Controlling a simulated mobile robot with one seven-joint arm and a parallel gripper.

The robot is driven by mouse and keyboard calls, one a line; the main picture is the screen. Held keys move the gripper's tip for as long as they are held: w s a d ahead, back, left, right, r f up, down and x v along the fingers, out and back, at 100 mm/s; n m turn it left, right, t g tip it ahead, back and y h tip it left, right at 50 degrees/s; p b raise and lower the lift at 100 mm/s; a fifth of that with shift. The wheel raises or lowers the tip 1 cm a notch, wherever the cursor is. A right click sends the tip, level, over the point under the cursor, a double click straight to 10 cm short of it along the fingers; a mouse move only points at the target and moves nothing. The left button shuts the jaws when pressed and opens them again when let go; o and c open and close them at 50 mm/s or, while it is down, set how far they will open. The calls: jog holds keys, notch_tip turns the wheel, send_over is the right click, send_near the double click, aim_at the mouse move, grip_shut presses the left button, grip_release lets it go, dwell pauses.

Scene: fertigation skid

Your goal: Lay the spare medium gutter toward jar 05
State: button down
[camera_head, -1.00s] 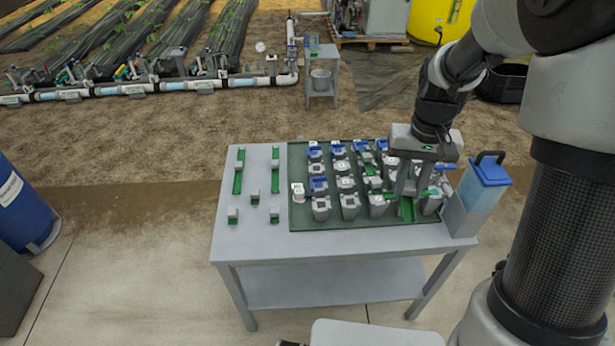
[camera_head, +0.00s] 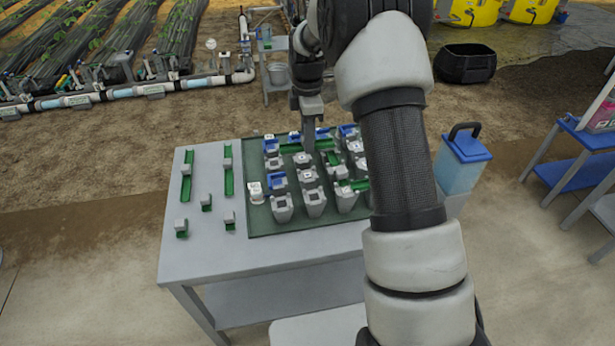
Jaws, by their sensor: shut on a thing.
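My gripper (camera_head: 308,147) points down over the back of the dark green mat (camera_head: 262,228), among the grey jars. It is shut on what appears to be a green gutter (camera_head: 323,144), mostly hidden by the fingers and jars. I cannot tell whether this gutter touches the jars. Grey jars with square openings, such as the front one (camera_head: 315,203), stand in rows on the mat, some with blue tops (camera_head: 278,180). A white labelled piece (camera_head: 255,192) stands at the mat's left edge. The jar numbers are too small to read, so I cannot tell which is jar 05.
A blue-lidded container (camera_head: 460,165) stands at the right. My arm hides the mat's right part.

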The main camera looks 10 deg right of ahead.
notch_tip(320, 180, down, 9)
jog(key=shift+r, duration=0.15)
dwell(0.4)
jog(key=shift+f+b, duration=0.6)
jog(key=c, duration=1.5)
grip_release()
